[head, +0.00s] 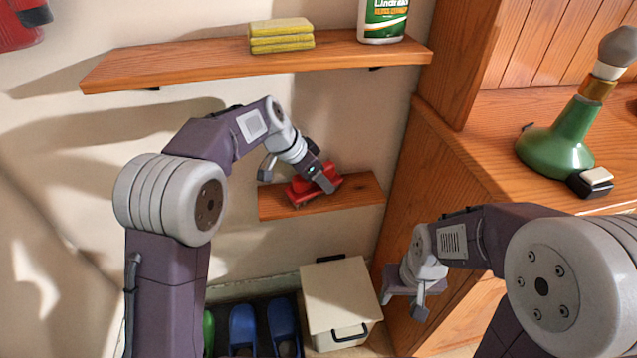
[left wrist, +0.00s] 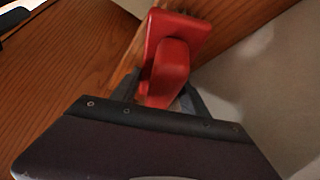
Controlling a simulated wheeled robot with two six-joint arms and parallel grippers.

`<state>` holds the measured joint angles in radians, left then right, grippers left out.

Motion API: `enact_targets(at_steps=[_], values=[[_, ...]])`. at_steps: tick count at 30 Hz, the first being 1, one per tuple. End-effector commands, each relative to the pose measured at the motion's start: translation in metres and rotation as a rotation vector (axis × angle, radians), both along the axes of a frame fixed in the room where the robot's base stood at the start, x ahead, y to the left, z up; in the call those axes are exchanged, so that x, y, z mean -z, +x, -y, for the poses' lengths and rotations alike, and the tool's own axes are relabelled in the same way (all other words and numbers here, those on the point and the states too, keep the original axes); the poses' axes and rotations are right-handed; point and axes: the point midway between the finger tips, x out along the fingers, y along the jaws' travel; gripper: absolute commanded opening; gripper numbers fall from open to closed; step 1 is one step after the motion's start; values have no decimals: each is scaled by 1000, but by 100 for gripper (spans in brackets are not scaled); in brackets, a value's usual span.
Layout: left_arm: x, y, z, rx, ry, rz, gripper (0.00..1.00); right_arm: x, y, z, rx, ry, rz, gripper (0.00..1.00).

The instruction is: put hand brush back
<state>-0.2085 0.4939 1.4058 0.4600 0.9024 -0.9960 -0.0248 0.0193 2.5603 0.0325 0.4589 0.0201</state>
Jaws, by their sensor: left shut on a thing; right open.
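The red hand brush (head: 301,190) is at the small lower wooden shelf (head: 352,196) in the head view. My left gripper (head: 321,180) is shut on it there. In the left wrist view the brush (left wrist: 168,72) shows its red handle between the fingers, with the wooden shelf edge close beside it. The brush looks to be on or just over the shelf; I cannot tell whether it touches. My right gripper (head: 404,300) is open and empty, low in front of the wooden cabinet.
A longer upper shelf (head: 200,63) holds yellow sponges (head: 281,36) and a green-and-white bottle (head: 384,18). Below stand a cream box (head: 341,300) and blue slippers (head: 243,328). A cabinet (head: 452,165) at right carries a green lamp-like object (head: 556,145).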

Motion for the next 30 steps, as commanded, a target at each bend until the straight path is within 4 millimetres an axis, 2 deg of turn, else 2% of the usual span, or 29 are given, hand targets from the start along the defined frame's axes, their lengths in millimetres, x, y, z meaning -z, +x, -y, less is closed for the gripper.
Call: enact_targets(at_steps=[7, 8, 9, 17, 23, 26, 30], values=[[2, 0, 0, 1, 1, 0, 7, 1, 0, 0, 0, 0, 1, 49], [2, 0, 0, 1, 1, 0, 58, 0, 0, 0, 0, 0, 1, 49], [1, 0, 0, 1, 1, 0, 61, 0, 0, 0, 0, 0, 1, 49], [1, 0, 0, 1, 1, 0, 61, 0, 0, 0, 0, 0, 1, 49], [-18, -3, -6, 0, 0, 2, 61, -11, 0, 0, 0, 0, 1, 49], [-36, -9, -15, -1, 0, 2, 61, -20, 0, 0, 0, 0, 1, 49], [-30, -29, -44, -4, 1, -1, 61, -17, 0, 0, 0, 0, 1, 49]])
